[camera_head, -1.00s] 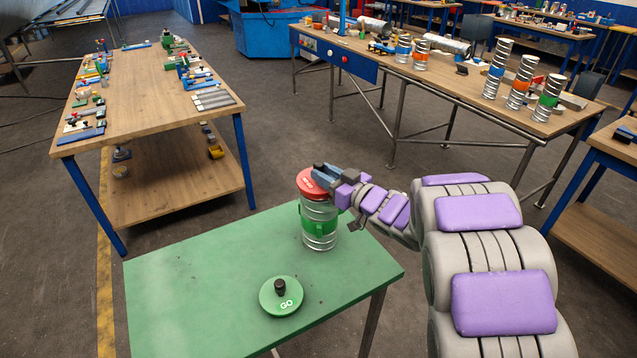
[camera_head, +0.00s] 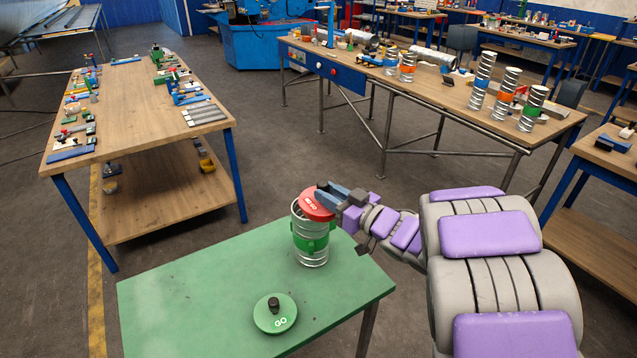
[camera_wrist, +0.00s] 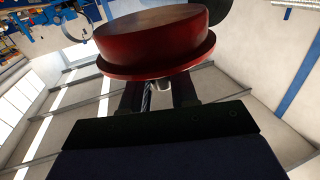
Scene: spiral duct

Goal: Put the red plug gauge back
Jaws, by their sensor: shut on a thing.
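The red plug gauge (camera_head: 318,204), a disc with white lettering, is held by my gripper (camera_head: 328,192) at the top of a silver spiral duct (camera_head: 310,240) with a green band. The gauge is tilted and sits over the right part of the duct's mouth; the rim shows at its left. I cannot tell whether it touches the rim. In the wrist view the red gauge (camera_wrist: 155,42) fills the top, with the fingers shut below it; its handle is mostly hidden. The green GO gauge (camera_head: 275,314) lies on the green table, knob up.
The green table (camera_head: 180,300) has free room at its left. A wooden bench (camera_head: 140,110) with tools stands at back left. Another bench (camera_head: 440,90) with several banded ducts (camera_head: 505,95) stands at back right.

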